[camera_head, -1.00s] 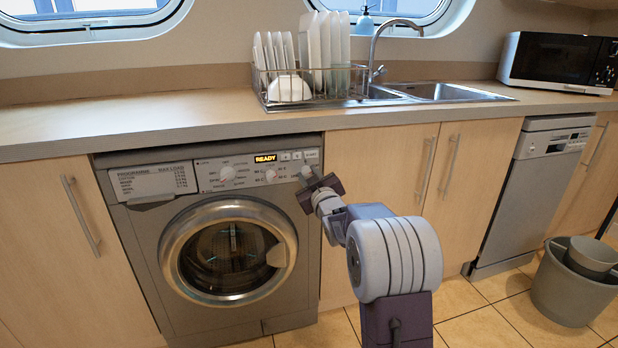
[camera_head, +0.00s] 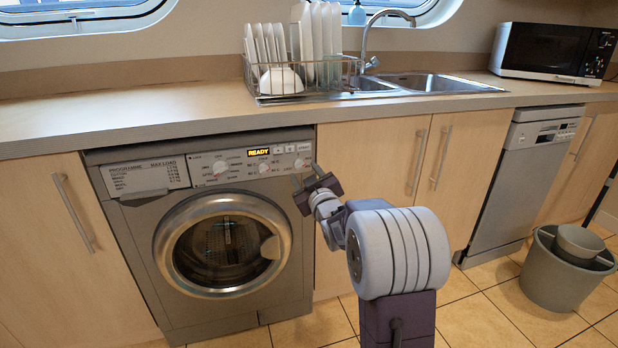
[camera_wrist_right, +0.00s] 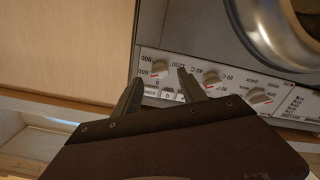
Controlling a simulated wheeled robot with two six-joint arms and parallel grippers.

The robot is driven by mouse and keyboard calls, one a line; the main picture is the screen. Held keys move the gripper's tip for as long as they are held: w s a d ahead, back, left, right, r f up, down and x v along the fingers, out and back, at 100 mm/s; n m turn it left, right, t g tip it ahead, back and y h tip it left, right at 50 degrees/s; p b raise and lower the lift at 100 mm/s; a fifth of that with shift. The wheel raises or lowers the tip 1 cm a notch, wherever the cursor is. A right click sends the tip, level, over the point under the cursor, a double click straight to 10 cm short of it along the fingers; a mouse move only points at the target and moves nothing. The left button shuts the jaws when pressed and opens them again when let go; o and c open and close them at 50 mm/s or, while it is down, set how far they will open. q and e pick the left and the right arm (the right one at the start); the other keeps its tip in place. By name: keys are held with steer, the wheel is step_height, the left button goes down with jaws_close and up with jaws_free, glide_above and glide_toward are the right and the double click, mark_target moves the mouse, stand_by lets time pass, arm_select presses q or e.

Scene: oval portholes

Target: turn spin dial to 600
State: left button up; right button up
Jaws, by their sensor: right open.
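The washing machine (camera_head: 220,245) stands under the counter, with its door shut and an orange READY display (camera_head: 259,153). The spin dial (camera_wrist_right: 159,67), marked 600, 900 and 1200, is at the panel's right end. In the right wrist view the panel appears upside down. My right gripper (camera_wrist_right: 160,80) is open, with its fingers spread on either side of the spin dial in that view; contact cannot be told. In the head view the gripper (camera_head: 308,178) is at the panel's right end and partly covers that area. The dial's exact setting is too small to read. My left gripper is not in view.
A temperature dial (camera_wrist_right: 210,78) and programme dial (camera_wrist_right: 260,96) sit beside the spin dial. A dish rack (camera_head: 300,80) and sink (camera_head: 430,84) are on the counter. A grey bin (camera_head: 550,280) stands on the floor at the right.

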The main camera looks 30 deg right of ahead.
steer(key=p+v, duration=0.1)
steer(key=v, duration=0.4)
steer(key=shift+s, duration=0.25)
